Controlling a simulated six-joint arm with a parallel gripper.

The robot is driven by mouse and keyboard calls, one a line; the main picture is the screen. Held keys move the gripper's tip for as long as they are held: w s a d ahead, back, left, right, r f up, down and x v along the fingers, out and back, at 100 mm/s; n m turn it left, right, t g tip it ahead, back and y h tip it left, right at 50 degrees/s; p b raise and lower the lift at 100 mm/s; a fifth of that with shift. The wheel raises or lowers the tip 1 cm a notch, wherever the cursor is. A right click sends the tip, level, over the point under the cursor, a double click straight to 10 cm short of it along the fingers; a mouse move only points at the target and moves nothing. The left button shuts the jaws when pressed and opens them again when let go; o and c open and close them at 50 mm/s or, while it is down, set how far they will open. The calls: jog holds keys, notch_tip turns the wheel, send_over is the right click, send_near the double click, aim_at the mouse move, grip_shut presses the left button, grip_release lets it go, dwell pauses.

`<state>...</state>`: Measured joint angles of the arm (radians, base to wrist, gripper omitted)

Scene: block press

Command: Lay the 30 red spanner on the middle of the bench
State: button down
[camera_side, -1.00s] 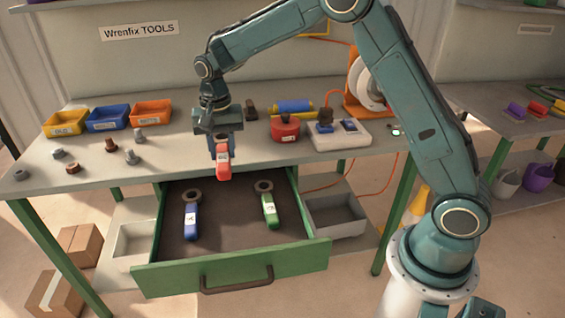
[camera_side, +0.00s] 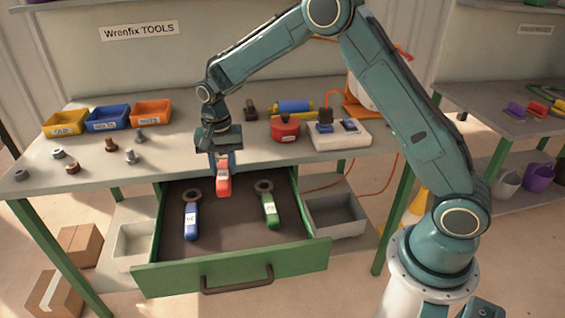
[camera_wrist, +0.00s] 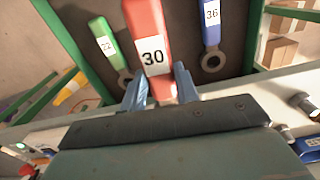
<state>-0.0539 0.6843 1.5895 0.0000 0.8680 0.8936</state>
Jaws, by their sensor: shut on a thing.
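My gripper (camera_side: 222,162) is shut on the red spanner (camera_side: 224,182), which hangs at the front edge of the bench, over the back of the open drawer. In the wrist view the red spanner (camera_wrist: 151,40) shows its label 30 between my blue fingers (camera_wrist: 155,90). Its ring end is hidden by my gripper. The bench (camera_side: 180,150) runs behind the drawer. The drawer (camera_side: 235,237) holds a blue spanner (camera_side: 190,218) and a green spanner (camera_side: 269,210), lying apart. In the wrist view the blue one (camera_wrist: 211,30) reads 36 and the green one (camera_wrist: 106,45) reads 22.
Yellow, blue and orange bins (camera_side: 152,112) stand at the back left of the bench, with several nuts and bolts (camera_side: 111,144) in front. A red round container (camera_side: 285,129) and a white power strip (camera_side: 340,134) stand right of my gripper. Bare bench lies between.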

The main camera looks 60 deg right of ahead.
send_over(231, 215)
notch_tip(231, 215, down, 10)
jog(key=shift+w+r, duration=0.1)
jog(key=shift+f, duration=1.95)
jog(key=shift+f, duration=0.2)
jog(key=c, duration=1.1)
grip_release()
jog(key=shift+o, duration=0.2)
notch_tip(231, 215, up, 13)
jog(key=shift+f, duration=0.1)
jog(key=shift+r, duration=0.5)
